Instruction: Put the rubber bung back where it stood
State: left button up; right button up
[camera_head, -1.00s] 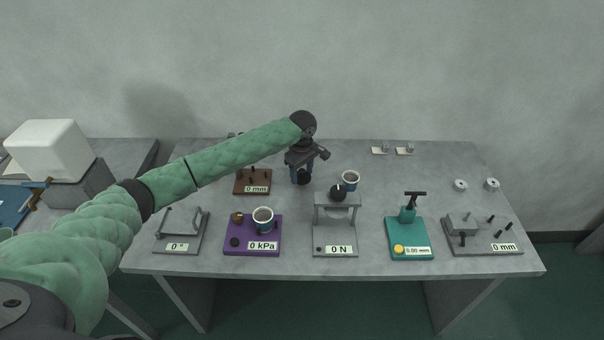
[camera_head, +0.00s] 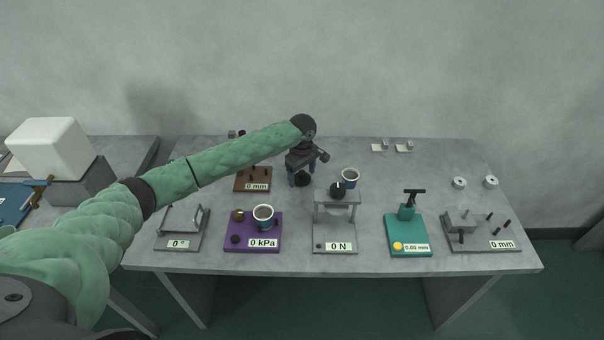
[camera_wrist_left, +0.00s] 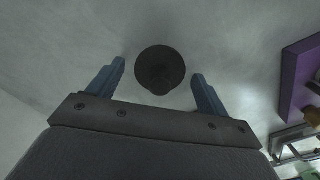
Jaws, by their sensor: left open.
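The rubber bung (camera_head: 302,180) is dark and round. In the left wrist view the bung (camera_wrist_left: 161,70) shows as a wide dark disc with a narrower knob, between the two blue fingers with a gap on each side. My left gripper (camera_head: 301,175) is open over it, pointing down; its fingers also show in the left wrist view (camera_wrist_left: 158,75). My right gripper is in no view.
A brown 0 mm block (camera_head: 253,179) is to the left.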

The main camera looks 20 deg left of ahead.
aim_at(302, 172)
pick_arm(q)
jog(key=shift+r, duration=0.3)
notch_tip(302, 172, up, 12)
jog(key=b, duration=0.3)
jog(key=shift+f, duration=0.15)
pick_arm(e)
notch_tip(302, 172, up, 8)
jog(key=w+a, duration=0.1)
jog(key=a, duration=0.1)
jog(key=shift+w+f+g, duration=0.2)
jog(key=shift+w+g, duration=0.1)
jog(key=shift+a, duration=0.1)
